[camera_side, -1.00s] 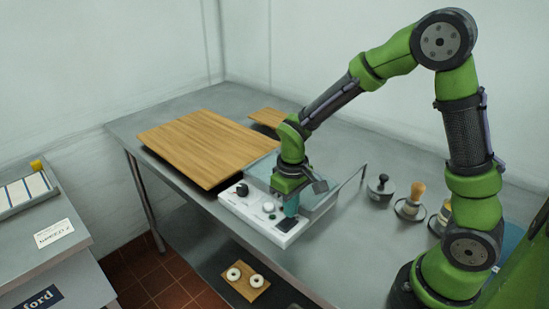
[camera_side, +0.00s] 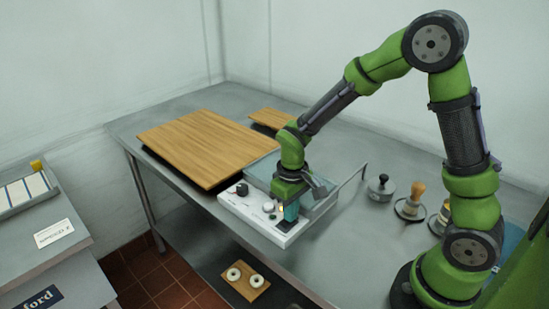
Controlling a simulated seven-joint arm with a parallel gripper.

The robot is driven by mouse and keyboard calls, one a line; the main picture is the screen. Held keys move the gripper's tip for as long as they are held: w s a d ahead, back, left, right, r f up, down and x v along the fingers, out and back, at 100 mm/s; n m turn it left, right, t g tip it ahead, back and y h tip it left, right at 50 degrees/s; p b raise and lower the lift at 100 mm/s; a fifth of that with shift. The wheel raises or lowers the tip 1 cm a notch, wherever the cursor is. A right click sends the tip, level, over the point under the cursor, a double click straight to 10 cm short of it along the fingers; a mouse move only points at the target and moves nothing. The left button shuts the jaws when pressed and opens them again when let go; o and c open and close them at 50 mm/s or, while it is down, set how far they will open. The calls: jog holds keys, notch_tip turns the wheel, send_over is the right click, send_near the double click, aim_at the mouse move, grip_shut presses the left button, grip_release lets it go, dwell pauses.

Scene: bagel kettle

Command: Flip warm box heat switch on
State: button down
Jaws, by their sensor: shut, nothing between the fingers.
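The warm box (camera_side: 240,208) is a white-fronted unit on the steel table, with a black knob (camera_side: 242,189), a pale round knob (camera_side: 268,206) and a small lit yellow-orange spot (camera_side: 281,209) on its sloping front panel. My gripper (camera_side: 289,220) is shut and empty. Its teal fingertips are down at the right part of the panel, where the black switch (camera_side: 284,226) is mostly hidden behind them. I cannot tell exactly how far the fingertips press on the switch.
A large wooden board (camera_side: 205,145) lies left of the box, with a smaller board (camera_side: 272,118) behind. A black-knobbed lid (camera_side: 381,188) and a wooden-handled tool (camera_side: 411,203) stand to the right. Two bagels sit on a small board (camera_side: 252,287) on the lower shelf.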

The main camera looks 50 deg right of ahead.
notch_tip(320, 180, up, 7)
dwell(0.8)
